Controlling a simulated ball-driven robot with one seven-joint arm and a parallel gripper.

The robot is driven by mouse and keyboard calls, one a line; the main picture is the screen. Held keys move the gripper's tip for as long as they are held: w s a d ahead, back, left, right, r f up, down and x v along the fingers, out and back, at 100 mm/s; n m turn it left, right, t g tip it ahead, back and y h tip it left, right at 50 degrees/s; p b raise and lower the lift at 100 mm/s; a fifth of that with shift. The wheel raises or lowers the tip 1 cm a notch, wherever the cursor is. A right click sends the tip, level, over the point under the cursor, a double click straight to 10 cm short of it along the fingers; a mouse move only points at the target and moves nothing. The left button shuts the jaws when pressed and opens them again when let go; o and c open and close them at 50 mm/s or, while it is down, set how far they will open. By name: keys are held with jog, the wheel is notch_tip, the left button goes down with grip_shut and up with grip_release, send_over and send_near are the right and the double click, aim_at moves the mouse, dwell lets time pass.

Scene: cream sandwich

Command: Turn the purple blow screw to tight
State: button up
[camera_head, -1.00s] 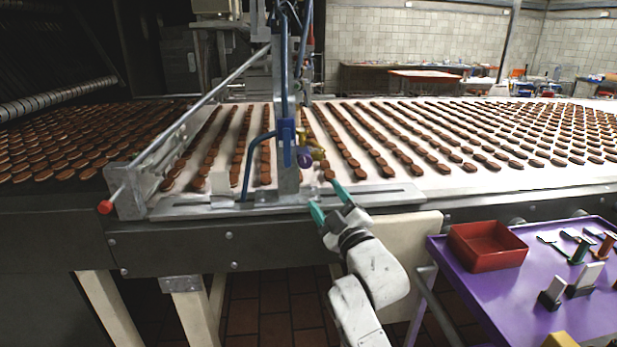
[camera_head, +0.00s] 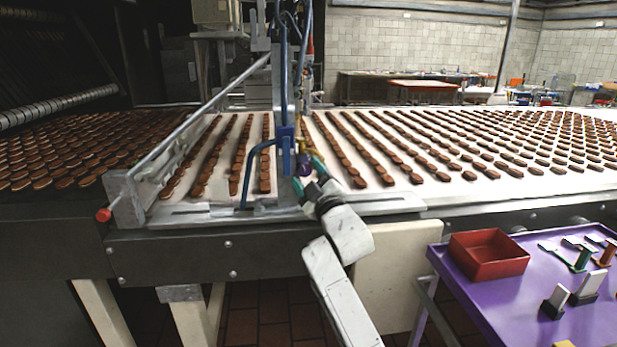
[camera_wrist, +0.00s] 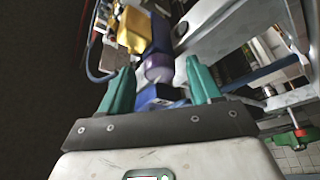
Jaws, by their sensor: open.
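The purple blow screw (camera_head: 304,165) is a small purple knob on the metal post at the conveyor's near edge. In the wrist view the purple screw (camera_wrist: 158,68) lies between the two teal fingertips in the picture, with gaps on both sides. I cannot tell whether it is between the fingers in depth or just beyond them. My gripper (camera_head: 308,175) is open and empty, right at the post; it also fills the lower part of the wrist view (camera_wrist: 158,76). The screw's tightness cannot be read from the frames.
A blue clamp (camera_head: 286,137) and blue tube are close left of the screw. Brass fittings (camera_wrist: 133,28) sit beside it. Rows of brown biscuits (camera_head: 345,150) cover the white belt. A red tray (camera_head: 488,256) stands on a purple table (camera_head: 590,322) at right.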

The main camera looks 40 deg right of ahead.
jog(key=c, duration=1)
jog(key=shift+f, duration=0.1)
jog(key=shift+c, duration=0.2)
jog(key=shift+a+f+m+b, duration=0.15)
jog(key=shift+m+b, duration=0.15)
jog(key=shift+b, duration=0.4)
jog(key=shift+f+m+h+b, duration=0.2)
jog(key=shift+m+h+b, duration=0.3)
jog(key=shift+b, duration=0.7)
jog(key=m+h+b, duration=0.1)
jog(key=m+b, duration=0.2)
jog(key=b, duration=0.1)
jog(key=shift+w+a+f+b, duration=0.1)
jog(key=shift+f+b, duration=0.05)
jog(key=shift+b, duration=0.15)
jog(key=m+h+b, duration=0.2)
jog(key=m+b, duration=0.2)
jog(key=b, duration=0.1)
jog(key=shift+m+b, duration=0.3)
jog(key=shift+b, duration=0.1)
jog(key=shift+r+m+g+h+b, duration=0.25)
jog(key=shift+m+g+h+b, duration=0.15)
jog(key=shift+m+h+b, duration=0.35)
jog(key=shift+r+m, duration=0.15)
jog(key=shift+m, duration=0.1)
